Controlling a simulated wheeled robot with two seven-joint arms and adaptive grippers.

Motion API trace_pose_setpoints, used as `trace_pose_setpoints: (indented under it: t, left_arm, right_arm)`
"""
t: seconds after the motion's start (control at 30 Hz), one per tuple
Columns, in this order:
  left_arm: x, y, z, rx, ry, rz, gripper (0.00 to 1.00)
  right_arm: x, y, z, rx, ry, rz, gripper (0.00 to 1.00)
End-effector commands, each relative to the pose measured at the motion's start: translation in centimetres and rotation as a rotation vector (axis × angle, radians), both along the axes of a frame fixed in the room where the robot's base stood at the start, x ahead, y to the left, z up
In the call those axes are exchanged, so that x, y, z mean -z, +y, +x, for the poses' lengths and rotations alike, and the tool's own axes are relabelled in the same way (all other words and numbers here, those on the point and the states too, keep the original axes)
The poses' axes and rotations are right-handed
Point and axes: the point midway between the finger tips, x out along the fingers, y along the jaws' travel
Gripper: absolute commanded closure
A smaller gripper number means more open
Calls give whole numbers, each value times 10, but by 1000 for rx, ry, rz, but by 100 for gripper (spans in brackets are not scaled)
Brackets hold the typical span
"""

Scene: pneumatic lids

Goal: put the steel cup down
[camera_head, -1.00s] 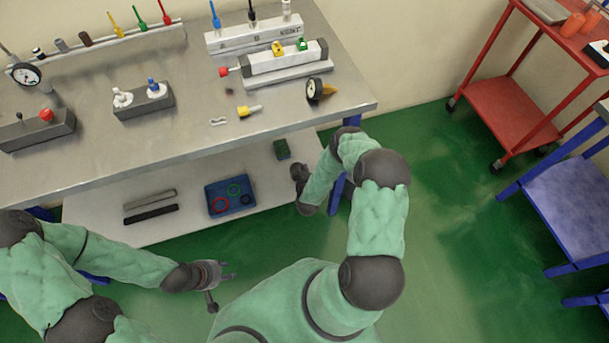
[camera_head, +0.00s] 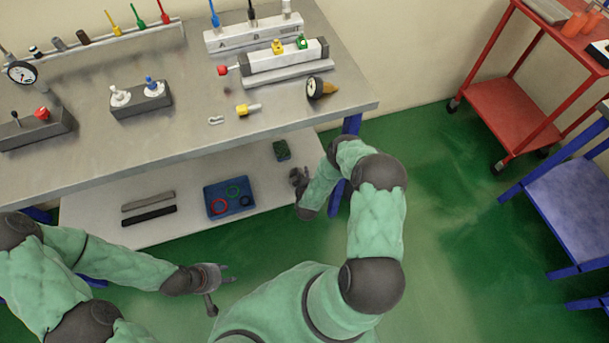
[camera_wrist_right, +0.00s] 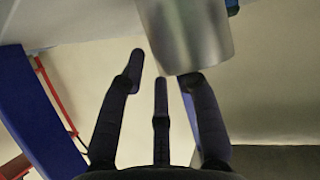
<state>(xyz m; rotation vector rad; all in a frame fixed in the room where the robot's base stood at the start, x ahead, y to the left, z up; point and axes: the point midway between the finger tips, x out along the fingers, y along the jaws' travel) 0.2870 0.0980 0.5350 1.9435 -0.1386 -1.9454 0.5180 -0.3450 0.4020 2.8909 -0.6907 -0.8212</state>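A shiny steel cylinder, apparently the steel cup (camera_wrist_right: 182,30), shows at the top of the right wrist view, cut off by its upper edge. I cannot make it out in the head view. My right gripper (camera_wrist_right: 160,82) has its dark fingers spread, with the cup just beyond the tips, towards the right finger. No fingers visibly close around it, and I cannot tell whether the right fingertip touches it. In the head view my right gripper (camera_head: 299,178) is by the bench's front edge, above the lower shelf. My left gripper (camera_head: 224,274) is open and empty over the floor.
The steel bench top (camera_head: 200,135) holds pneumatic parts and a gauge (camera_head: 318,87). A blue leg (camera_head: 339,198) stands beside my right gripper. A red cart (camera_head: 510,112) is at right.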

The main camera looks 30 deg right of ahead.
Motion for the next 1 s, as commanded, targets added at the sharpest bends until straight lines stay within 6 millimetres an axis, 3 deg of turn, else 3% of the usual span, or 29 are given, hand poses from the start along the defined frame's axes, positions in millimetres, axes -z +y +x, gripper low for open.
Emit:
trace_pose_setpoints:
  t: [0.13, 0.27, 0.73, 1.0]
  left_arm:
    - [-1, 0, 0, 0, 0, 0, 60]
    - [-10, 0, 0, 0, 0, 0, 60]
    - [-44, 0, 0, 0, 0, 0, 60]
    - [-48, 0, 0, 0, 0, 0, 60]
  right_arm:
    - [-4, 0, 0, 0, -1, 0, 68]
    - [-13, 8, -13, -1, 2, 1, 68]
    - [-55, 45, -79, 0, 1, 0, 68]
    - [-61, 56, -87, -13, 12, 26, 68]
